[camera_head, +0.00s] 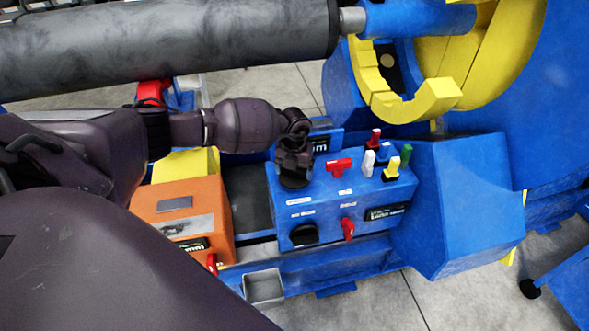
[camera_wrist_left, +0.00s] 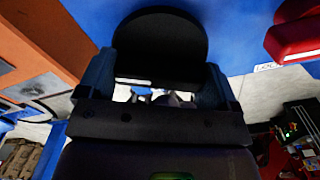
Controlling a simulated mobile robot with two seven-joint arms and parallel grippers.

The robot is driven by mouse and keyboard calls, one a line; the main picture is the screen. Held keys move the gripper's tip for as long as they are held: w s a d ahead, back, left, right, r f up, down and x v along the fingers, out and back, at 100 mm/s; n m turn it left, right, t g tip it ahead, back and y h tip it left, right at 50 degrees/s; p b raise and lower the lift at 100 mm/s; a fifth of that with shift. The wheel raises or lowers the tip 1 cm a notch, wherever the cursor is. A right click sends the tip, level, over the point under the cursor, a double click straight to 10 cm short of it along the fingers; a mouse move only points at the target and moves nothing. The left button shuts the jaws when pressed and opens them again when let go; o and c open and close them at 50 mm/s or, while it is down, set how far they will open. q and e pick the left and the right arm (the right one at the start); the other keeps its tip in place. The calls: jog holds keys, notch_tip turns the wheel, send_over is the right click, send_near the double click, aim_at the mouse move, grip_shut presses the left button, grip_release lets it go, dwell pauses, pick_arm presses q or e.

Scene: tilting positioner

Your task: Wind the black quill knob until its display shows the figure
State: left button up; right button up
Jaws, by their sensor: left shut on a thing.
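The black quill knob (camera_head: 294,182) stands on the top face of the blue control box (camera_head: 330,212). My left gripper (camera_head: 294,165) reaches it from the left and is shut on it. In the left wrist view the round black knob (camera_wrist_left: 160,45) sits between the two fingers of the left gripper (camera_wrist_left: 157,72). A dark display (camera_head: 321,144) shows behind the gripper; only "mm" can be read, and its figure is hidden. My right gripper is not in view.
A red handle (camera_head: 339,165) and several coloured levers (camera_head: 393,168) stand right of the knob. Another black knob (camera_head: 304,235) and a red switch (camera_head: 347,229) are on the box's front. An orange box (camera_head: 183,205) stands to the left. A large grey cylinder (camera_head: 170,45) crosses above my arm.

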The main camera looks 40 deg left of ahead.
pick_arm(q)
jog(key=o, duration=0.7)
jog(key=shift+o, duration=0.2)
jog(key=shift+r, duration=0.3)
notch_tip(320, 180, up, 6)
jog(key=shift+f+p, duration=0.2)
jog(key=shift+p, duration=0.5)
notch_tip(320, 180, up, 4)
jog(key=shift+f+p, duration=0.25)
jog(key=shift+p, duration=0.05)
jog(key=shift+r, duration=0.6)
